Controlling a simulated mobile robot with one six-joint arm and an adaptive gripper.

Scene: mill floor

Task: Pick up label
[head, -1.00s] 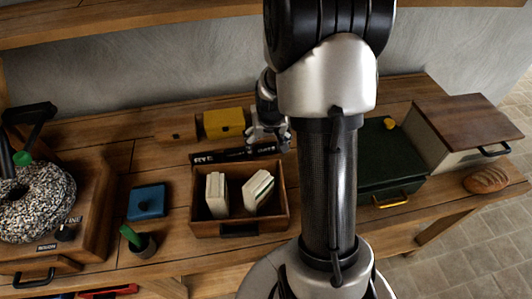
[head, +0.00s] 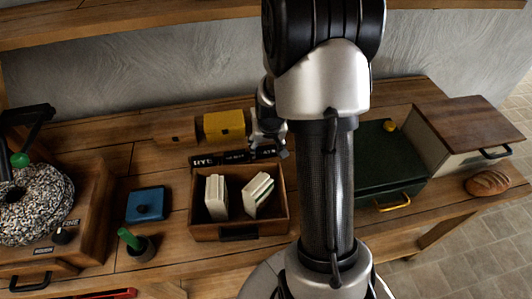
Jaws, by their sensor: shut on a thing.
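The label (head: 206,162) is a dark strip with white lettering that seems to read "RYE". It sits along the back of the wooden box and overlaps that edge in the head view. My gripper (head: 270,146) is at the label's right end and is shut on it. My arm stands in front and to the right, and the fingertips are small and partly dark, so their exact contact is hard to see. I cannot tell whether the label is clear of the surface below.
The wooden box (head: 203,232) holds two pale upright blocks. Behind the label are a wooden block (head: 175,130) and a yellow block (head: 224,124). A blue lidded box (head: 147,204), a grinder (head: 35,205), a green case (head: 385,170) and bread (head: 487,183) also stand on the bench.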

